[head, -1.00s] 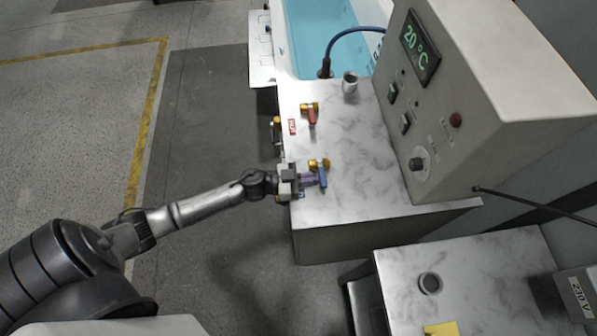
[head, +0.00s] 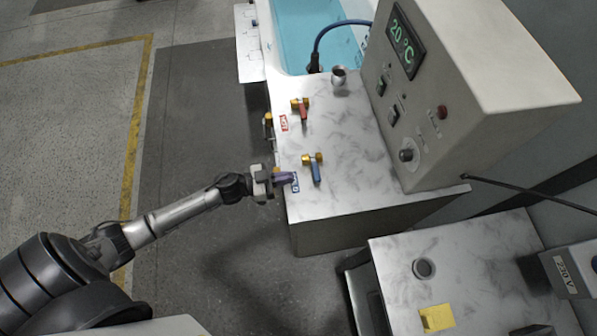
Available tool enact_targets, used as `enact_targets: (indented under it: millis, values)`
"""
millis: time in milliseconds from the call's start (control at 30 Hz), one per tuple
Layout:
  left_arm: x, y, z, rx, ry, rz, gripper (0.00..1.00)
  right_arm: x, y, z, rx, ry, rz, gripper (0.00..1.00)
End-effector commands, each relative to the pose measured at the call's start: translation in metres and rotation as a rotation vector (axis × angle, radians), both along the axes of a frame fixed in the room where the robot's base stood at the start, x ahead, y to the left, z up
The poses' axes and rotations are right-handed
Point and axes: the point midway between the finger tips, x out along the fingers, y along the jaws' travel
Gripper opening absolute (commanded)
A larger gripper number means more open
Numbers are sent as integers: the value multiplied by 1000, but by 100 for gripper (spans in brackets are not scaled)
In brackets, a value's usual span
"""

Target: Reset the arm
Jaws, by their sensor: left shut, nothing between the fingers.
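My left gripper (head: 287,179) is shut and empty, at the left edge of the marble counter (head: 345,185). It is just left of the blue-handled valve (head: 314,168), with a small gap between them. The red-handled valve (head: 301,109) stands farther back on the same counter. My left arm reaches in from the lower left. My right gripper does not show.
A grey control box (head: 440,110) showing 20 °C stands on the counter's right side. A water-filled tub (head: 305,35) lies behind. A lower marble table (head: 390,270) with a yellow note (head: 437,318) is at the lower right. The floor at left is clear.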

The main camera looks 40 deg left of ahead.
Motion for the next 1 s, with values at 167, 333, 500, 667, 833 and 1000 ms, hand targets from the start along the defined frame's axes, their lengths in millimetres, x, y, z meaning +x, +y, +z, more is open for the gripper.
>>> enact_targets:
  millis: [167,333,500,667,833,1000]
  values:
    - [-28,24,-2,1,3,-1,0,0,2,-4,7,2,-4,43]
    - [-46,42,-2,3,2,0,0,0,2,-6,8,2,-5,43]
    - [-57,52,-1,1,0,0,0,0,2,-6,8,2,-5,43]
    - [-61,56,-1,1,0,1,0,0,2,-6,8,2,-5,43]
    - [-61,57,-1,1,-1,1,0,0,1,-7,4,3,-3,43]
    - [-61,57,-1,43,-33,4,0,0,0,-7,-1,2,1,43]
